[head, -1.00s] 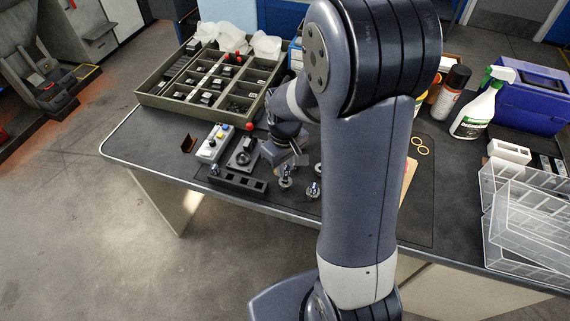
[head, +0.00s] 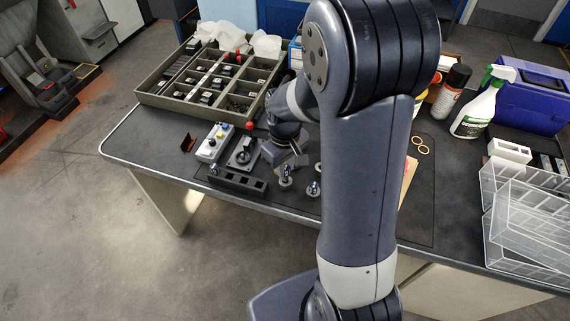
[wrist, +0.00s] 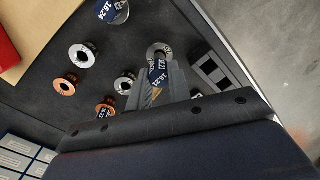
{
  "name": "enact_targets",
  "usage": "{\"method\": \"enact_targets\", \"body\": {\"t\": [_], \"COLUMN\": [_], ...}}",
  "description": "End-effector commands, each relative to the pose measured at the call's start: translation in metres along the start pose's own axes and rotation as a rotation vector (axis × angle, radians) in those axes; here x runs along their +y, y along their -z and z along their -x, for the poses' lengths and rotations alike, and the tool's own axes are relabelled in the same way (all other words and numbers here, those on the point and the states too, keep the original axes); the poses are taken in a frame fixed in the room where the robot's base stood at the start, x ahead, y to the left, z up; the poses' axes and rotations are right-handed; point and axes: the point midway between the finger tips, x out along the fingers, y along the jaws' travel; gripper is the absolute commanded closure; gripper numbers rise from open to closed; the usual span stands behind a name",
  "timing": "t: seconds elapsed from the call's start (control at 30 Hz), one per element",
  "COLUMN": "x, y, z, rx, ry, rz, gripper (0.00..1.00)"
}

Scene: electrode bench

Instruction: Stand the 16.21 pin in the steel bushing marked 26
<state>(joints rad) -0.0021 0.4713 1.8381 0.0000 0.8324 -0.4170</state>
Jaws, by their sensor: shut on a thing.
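In the wrist view my gripper (wrist: 158,88) is shut on the 16.21 pin (wrist: 157,74), whose dark blue label faces the camera. A grey steel ring (wrist: 159,50) shows right at the pin's end; its marking is too small to read, and I cannot tell whether the pin is inside it or above it. Other steel bushings lie on the dark mat: one (wrist: 81,56) at left and one (wrist: 125,84) beside the gripper. I cannot read a 26 on any. In the head view my gripper (head: 291,160) is low over the bench, its fingertips partly hidden.
A pin labelled 16.24 (wrist: 112,10) stands at the top of the wrist view. Copper bushings (wrist: 65,86) lie at left. In the head view a black slotted block (head: 238,180) and a switch box (head: 214,143) are left of my gripper; a compartment tray (head: 150,98) lies behind.

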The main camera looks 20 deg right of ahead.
Motion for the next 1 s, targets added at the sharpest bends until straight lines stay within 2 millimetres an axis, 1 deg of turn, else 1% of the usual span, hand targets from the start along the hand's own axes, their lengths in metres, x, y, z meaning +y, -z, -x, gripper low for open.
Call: {"method": "enact_targets", "body": {"t": [1.0], "x": [0.0], "y": [0.0], "z": [-0.027], "rx": [0.001], "ry": [0.0], "rz": [0.0], "gripper": [1.0]}}
